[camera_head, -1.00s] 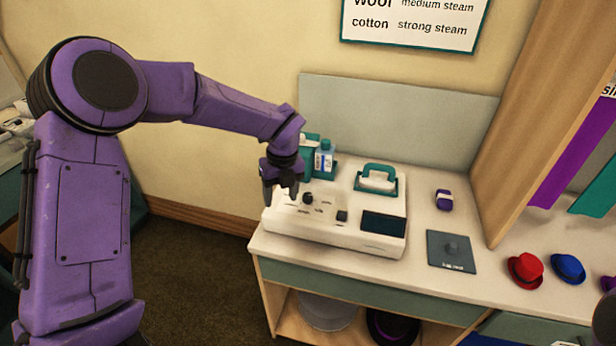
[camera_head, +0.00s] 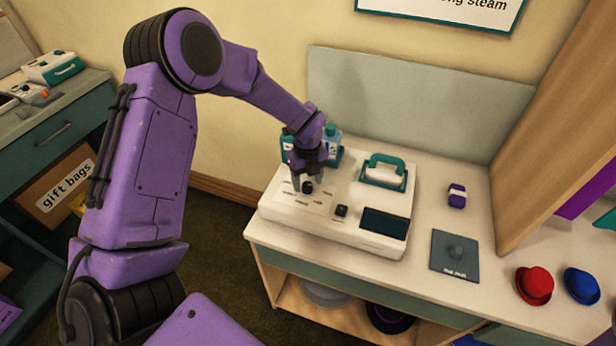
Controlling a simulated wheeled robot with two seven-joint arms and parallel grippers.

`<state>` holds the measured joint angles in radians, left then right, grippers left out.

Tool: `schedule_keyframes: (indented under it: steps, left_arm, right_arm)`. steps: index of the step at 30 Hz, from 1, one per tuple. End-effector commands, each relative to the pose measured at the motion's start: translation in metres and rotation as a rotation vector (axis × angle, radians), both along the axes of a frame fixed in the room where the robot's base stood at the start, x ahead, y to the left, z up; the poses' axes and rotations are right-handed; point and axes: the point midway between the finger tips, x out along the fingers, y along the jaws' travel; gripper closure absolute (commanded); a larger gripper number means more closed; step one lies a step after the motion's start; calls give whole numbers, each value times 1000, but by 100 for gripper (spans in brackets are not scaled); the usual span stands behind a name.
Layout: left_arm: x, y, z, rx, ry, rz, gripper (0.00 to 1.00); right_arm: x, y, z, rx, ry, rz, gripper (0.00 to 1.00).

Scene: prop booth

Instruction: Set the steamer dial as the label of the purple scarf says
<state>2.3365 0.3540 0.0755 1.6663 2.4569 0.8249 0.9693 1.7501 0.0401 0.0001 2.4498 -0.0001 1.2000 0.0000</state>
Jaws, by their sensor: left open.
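The steamer (camera_head: 330,239) is a white box on the counter with a dark screen (camera_head: 385,223). Its dial (camera_head: 307,188) is a small black knob at the left of the top, with small marks around it too fine to read. My left gripper (camera_head: 308,180) is open and points down at the dial, its fingers close around or just above the knob; I cannot tell whether they touch it. A purple cloth (camera_head: 584,194), perhaps the scarf, hangs at the right edge, mostly cut off, with no label visible. My right gripper is out of view.
A purple-and-white item (camera_head: 457,196), grey pad (camera_head: 455,262), red hat (camera_head: 534,286) and blue hat (camera_head: 581,285) lie to the right. A wooden panel (camera_head: 560,130) rises there. The wall sign (camera_head: 440,12) is mostly cut off.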

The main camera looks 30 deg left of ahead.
Motion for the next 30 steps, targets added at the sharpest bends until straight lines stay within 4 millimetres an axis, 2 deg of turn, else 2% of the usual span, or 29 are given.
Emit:
schedule_keyframes:
  steps: [3, 10, 15, 23, 30]
  left_arm:
    - [0, -1, -7, -1, 1, -1, 41]
    - [1, -2, -8, -1, -1, -2, 41]
    - [1, -2, -8, -1, -1, -3, 96]
    - [1, -2, -9, -1, -2, -18, 97]
    - [1, -2, -10, -3, -4, -116, 97]
  right_arm:
    - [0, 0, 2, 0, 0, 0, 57]
    - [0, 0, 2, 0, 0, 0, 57]
    - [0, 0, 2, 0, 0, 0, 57]
    - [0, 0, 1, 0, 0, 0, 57]
    - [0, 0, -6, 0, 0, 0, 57]
